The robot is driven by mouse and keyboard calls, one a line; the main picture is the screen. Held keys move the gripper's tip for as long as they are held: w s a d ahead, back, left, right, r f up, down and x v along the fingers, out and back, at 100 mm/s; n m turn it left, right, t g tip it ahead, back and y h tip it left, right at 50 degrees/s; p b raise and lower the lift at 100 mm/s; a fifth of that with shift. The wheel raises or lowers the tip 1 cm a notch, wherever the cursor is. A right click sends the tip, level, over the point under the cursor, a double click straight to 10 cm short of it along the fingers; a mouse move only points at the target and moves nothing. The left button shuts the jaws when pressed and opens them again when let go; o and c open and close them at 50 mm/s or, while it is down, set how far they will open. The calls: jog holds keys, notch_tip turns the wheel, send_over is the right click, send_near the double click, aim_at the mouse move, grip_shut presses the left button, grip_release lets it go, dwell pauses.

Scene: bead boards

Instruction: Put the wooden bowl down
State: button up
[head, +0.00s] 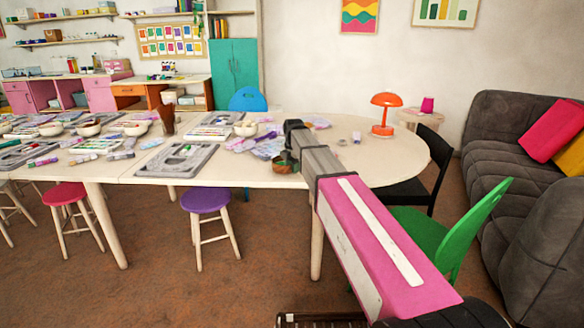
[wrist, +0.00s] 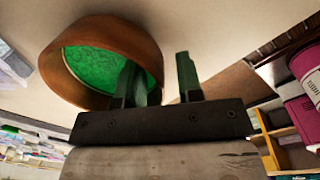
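The wooden bowl (head: 281,168) is at the front edge of the white table (head: 345,160), just under my gripper (head: 291,157) in the head view. In the wrist view the round brown bowl (wrist: 95,32) has green contents and fills the upper left. My gripper (wrist: 158,72) has its two fingers apart. The left finger overlaps the bowl's green inside and the right finger is outside the rim, with a visible gap beside the wall. The bowl appears to rest on the table, but its underside is hidden.
A grey tray (head: 177,161) lies left of the bowl, with scattered bead packets (head: 268,148) behind it. An orange lamp (head: 384,112) stands at the right. A green chair (head: 465,232) and a purple stool (head: 206,202) stand in front. The table's right part is mostly clear.

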notch_tip(320, 180, up, 12)
jog(key=shift+s+d, duration=0.2)
jog(key=shift+s, duration=0.05)
dwell(0.6)
jog(key=shift+r, duration=0.1)
